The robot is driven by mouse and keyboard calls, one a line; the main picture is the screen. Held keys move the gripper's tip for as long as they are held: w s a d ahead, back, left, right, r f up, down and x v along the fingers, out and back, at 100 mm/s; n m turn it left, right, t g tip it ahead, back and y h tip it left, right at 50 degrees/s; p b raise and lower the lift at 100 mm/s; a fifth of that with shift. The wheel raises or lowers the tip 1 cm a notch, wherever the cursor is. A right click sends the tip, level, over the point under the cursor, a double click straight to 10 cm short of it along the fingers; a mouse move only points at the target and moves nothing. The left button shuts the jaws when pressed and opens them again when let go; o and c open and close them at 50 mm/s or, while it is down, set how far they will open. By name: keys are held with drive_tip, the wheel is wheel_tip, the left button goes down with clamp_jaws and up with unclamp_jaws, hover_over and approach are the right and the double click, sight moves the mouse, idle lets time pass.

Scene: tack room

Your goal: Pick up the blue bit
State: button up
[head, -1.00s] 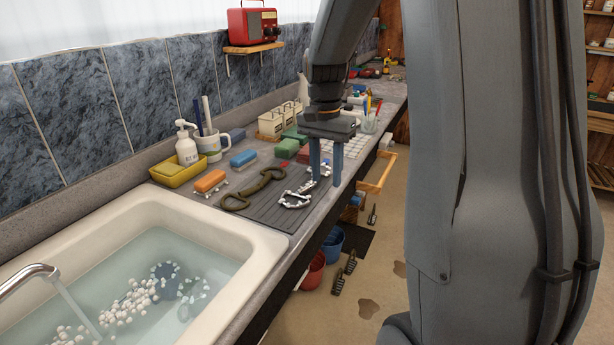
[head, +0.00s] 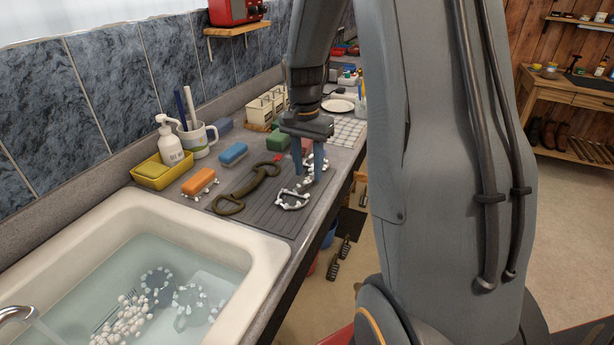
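A dark blue-grey ring-shaped piece (head: 158,284) with white foam on it lies under water in the sink (head: 262,258). A second foam-covered blue-grey piece (head: 193,306) lies to its right. I cannot tell which of them is the blue bit. My gripper (head: 306,180) points down over the right part of the grey drain mat (head: 243,212), with its two fingers apart. A foam-covered pale bit (head: 293,200) lies on the mat, right by and partly under the fingertips. An olive bit (head: 247,190) lies on the mat to its left.
An orange brush (head: 199,181), a blue brush (head: 233,154), a yellow tray (head: 162,172) with a soap pump, and a white mug (head: 199,140) line the back of the counter. The faucet (head: 18,314) runs at the sink's left. Foam floats at the sink's front.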

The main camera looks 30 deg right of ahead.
drive_tip(key=shift+f, duration=1.2)
clamp_jaws()
